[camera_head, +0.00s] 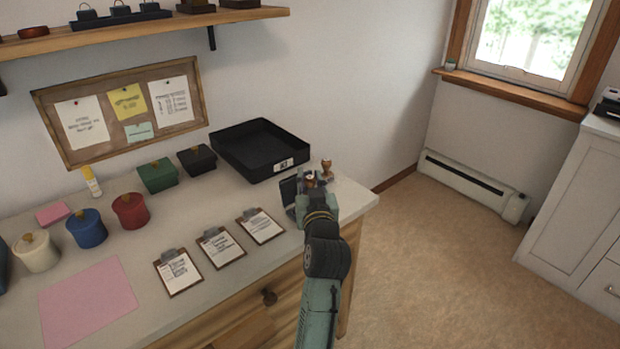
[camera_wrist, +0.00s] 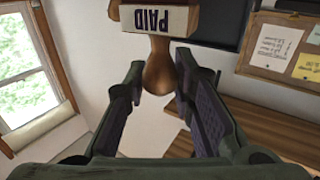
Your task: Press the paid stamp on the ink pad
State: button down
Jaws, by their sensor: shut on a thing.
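The paid stamp (camera_wrist: 160,65) has a wooden handle and a white label reading PAID; the label shows upside down in the wrist view. My gripper (camera_wrist: 159,72) is shut on its round handle, with a finger on each side. In the head view my gripper (camera_head: 311,186) is over the right end of the counter, where it partly hides the stamp. A dark flat case with a raised lid, apparently the ink pad (camera_head: 289,189), is just left of my gripper. Whether the stamp touches the pad cannot be seen.
Another small wooden stamp (camera_head: 327,169) stands just behind my gripper. A black tray (camera_head: 240,160) lies behind to the left. Several clipboards, including one close by (camera_head: 262,226), line the counter's front. The counter's right edge (camera_head: 367,199) is near; open floor lies beyond.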

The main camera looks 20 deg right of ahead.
jog(key=shift+f+b, duration=0.3)
jog(key=shift+f, duration=0.4)
jog(key=shift+f+b, duration=0.5)
jog(key=shift+f, duration=0.25)
jog(key=shift+r, duration=0.1)
notch_tip(320, 180, up, 7)
jog(key=p, duration=0.6)
